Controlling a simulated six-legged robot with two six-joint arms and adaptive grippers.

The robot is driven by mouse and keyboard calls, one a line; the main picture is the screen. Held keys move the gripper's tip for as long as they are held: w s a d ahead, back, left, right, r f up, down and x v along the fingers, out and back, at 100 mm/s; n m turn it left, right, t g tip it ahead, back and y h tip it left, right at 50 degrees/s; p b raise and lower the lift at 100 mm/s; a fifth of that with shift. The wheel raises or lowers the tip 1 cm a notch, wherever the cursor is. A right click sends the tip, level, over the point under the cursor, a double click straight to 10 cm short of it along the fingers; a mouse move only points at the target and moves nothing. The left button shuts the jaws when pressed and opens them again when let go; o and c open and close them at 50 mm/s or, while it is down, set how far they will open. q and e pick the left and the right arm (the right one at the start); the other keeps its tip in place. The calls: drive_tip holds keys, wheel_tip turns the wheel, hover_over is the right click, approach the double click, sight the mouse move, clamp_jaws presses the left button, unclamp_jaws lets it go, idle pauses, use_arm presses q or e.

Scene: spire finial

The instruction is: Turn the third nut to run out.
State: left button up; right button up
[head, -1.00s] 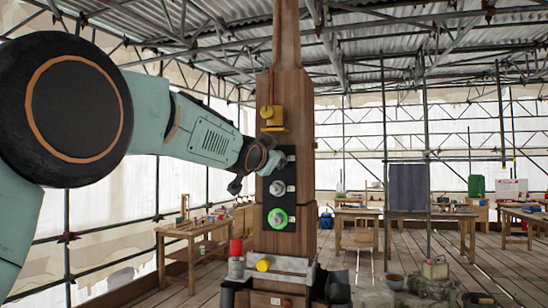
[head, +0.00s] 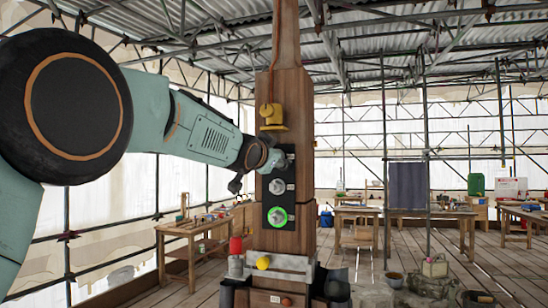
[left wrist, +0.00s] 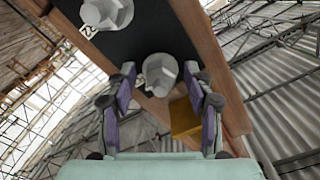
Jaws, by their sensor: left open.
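A black plate (head: 266,200) is fixed upright on the wooden post (head: 305,130) and carries a column of grey nuts. The bottom nut (head: 277,215) has a bright green ring around it. The middle nut (head: 277,187) is bare; it also shows in the left wrist view (left wrist: 106,12). The top nut (left wrist: 158,72) is mostly hidden by my gripper in the head view. My left gripper (left wrist: 160,88) is open, with its fingers on either side of the top nut; contact cannot be told. My right gripper is not in view.
A yellow fitting (head: 272,117) sits on the post just above the plate. A red-capped part (head: 236,246) and a yellow knob (head: 263,263) are at the post's collar. Workbenches (head: 190,235) stand behind at left and right. The air right of the post is clear.

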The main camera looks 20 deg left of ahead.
use_arm(q)
drive_tip(key=s, duration=0.7)
drive_tip(key=shift+s, duration=0.2)
drive_tip(key=shift+a, duration=0.1)
drive_tip(key=shift+s+r, duration=0.1)
idle(0.3)
